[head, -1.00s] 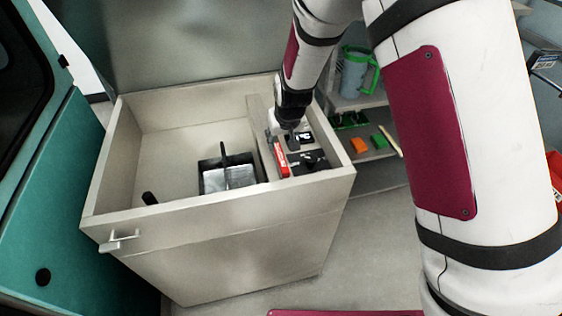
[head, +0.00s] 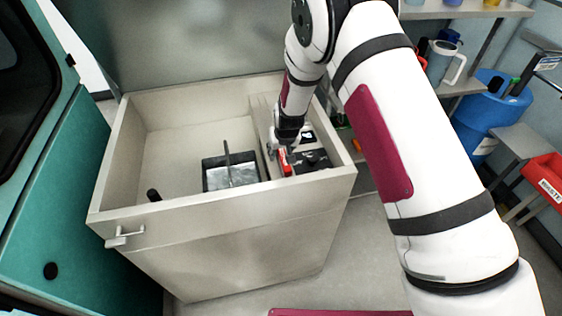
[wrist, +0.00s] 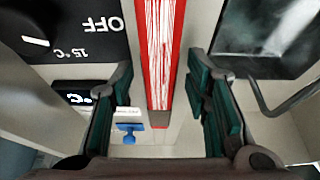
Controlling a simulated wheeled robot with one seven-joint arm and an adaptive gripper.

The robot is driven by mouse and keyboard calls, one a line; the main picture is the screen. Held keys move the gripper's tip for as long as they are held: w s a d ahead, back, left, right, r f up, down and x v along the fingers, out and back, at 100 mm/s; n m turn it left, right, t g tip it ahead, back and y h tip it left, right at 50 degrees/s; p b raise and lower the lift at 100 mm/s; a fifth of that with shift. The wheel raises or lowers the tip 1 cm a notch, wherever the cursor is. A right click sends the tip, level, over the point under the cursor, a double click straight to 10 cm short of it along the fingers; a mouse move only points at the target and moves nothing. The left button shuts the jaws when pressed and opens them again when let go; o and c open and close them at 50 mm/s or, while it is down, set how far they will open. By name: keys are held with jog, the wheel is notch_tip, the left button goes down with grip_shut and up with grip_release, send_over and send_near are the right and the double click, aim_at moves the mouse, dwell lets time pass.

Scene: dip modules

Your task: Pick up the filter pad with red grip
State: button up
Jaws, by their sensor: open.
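The filter pad with red grip (head: 286,163) stands in the narrow right-hand section of the beige open-topped unit. In the wrist view the pad (wrist: 165,60) is a long upright strip with red edges and a white, red-streaked middle. My gripper (head: 282,148) is lowered over it. In the wrist view my gripper (wrist: 160,82) is open, with one dark green padded finger on each side of the strip. Gaps show between the strip and both fingers. The pad's lower part is hidden in the head view.
A black control panel (wrist: 62,32) marked OFF and 15 °C lies left of the pad in the wrist view. A metal-lined black tray (head: 231,177) with a handle is in the unit's larger basin. A small blue part (wrist: 128,133) is near the left finger.

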jog(key=shift+c, duration=0.3)
grip_shut()
